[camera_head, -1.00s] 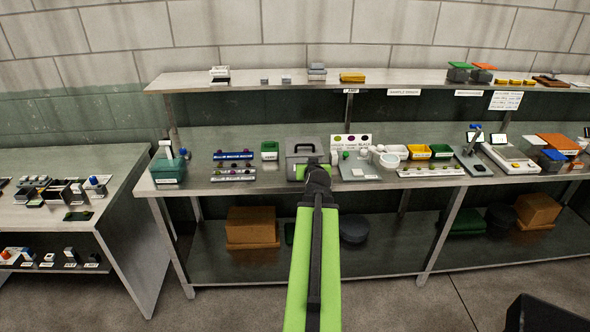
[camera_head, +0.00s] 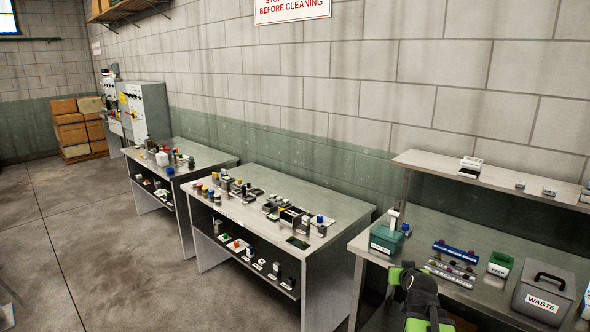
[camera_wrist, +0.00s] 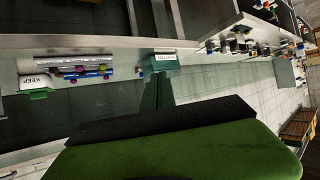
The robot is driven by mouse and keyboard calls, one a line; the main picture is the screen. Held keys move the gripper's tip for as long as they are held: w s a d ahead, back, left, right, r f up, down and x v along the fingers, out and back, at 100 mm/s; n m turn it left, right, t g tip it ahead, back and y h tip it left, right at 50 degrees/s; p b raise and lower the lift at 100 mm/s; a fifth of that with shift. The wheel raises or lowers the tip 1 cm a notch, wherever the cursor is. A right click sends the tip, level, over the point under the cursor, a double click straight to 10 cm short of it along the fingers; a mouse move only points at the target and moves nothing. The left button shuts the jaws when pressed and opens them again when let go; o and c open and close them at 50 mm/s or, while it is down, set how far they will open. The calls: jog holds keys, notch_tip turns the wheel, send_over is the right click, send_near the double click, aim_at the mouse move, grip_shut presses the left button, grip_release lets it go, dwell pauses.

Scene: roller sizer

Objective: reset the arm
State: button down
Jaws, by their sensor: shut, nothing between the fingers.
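My arm shows at the lower right of the head view, in front of the right-hand bench. My gripper (camera_head: 398,274) is at its end, small and partly hidden behind the dark wrist. It is shut with nothing held, near the bench's front edge and just below the teal box (camera_head: 387,238). In the wrist view a large green and black part of mine fills the lower middle.
Open floor (camera_head: 125,260) lies at the left.

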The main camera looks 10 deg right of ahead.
jog(key=a+f+n+g+y, duration=0.2)
jog(key=a+f, duration=0.2)
jog(key=a, duration=1)
jog(key=a+f+n+g+y, duration=0.2)
jog(key=a+f+y, duration=0.15)
jog(key=a, duration=1.05)
jog(key=s+a+f+g, duration=0.2)
jog(key=s+g, duration=0.1)
jog(key=s, duration=0.4)
jog(key=s+a+f+g+h, duration=0.1)
jog(key=s+a+f+g, duration=0.1)
jog(key=s, duration=0.4)
jog(key=shift+s+a+f+g, duration=0.35)
jog(key=shift+a+g, duration=0.25)
jog(key=shift+g, duration=0.7)
jog(key=shift+h, duration=0.25)
